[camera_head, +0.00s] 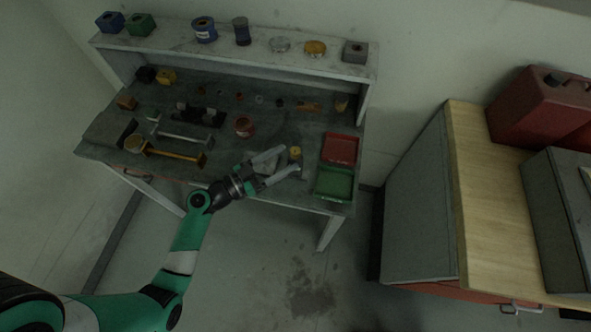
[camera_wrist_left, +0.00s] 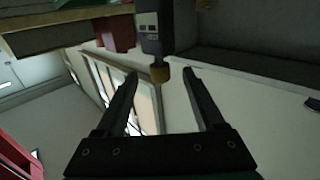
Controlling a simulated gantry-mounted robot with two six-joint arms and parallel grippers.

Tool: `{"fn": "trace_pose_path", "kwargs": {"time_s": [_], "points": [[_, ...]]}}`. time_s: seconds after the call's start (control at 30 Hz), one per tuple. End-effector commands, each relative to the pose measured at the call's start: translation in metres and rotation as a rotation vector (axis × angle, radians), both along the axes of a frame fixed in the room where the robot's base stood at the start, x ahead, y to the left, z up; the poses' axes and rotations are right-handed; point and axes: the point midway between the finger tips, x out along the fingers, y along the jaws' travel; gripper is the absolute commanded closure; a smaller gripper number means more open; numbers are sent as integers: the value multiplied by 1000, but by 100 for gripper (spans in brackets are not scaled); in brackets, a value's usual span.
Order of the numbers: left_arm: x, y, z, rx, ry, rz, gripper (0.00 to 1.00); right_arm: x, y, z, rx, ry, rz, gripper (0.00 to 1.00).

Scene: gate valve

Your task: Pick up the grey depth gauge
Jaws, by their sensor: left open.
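A grey upright body with dark panels and a brass-coloured end, which looks like the depth gauge (camera_wrist_left: 150,28), shows in the left wrist view. Its brass end lies between and just beyond my left fingertips. My left gripper (camera_head: 291,160) is open at the front right of the bench in the head view. It also shows in the left wrist view (camera_wrist_left: 160,74), with its fingers apart and nothing clamped. In the head view a small yellow-topped piece (camera_head: 295,151) stands by the fingertips, its lower part hard to make out. My right gripper is in neither view.
A red tray (camera_head: 341,148) and a green tray (camera_head: 335,184) sit just right of the gripper. A grey bar (camera_head: 183,136) and a yellow bar (camera_head: 172,154) lie to the left. A reddish round part (camera_head: 245,127) is behind. A raised shelf (camera_head: 260,57) runs along the back.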

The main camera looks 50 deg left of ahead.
Motion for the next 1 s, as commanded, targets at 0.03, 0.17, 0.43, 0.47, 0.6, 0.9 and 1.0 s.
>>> {"fn": "trace_pose_path", "kwargs": {"time_s": [0.03, 0.17, 0.43, 0.47, 0.6, 0.9, 1.0], "points": [[6, -2, 2, 1, -1, -4, 29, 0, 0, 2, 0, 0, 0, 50], [20, -5, 2, 1, 0, -4, 29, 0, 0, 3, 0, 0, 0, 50], [48, -10, 3, 3, -2, -6, 29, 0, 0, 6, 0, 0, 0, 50], [54, -11, 3, 3, -2, -6, 29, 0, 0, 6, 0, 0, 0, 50], [69, -13, 2, 2, -1, -4, 29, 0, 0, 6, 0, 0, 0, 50], [70, -13, 2, 2, -1, -2, 44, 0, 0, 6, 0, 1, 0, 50], [70, -13, 2, 2, 0, -2, 62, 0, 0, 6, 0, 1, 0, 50]]}}
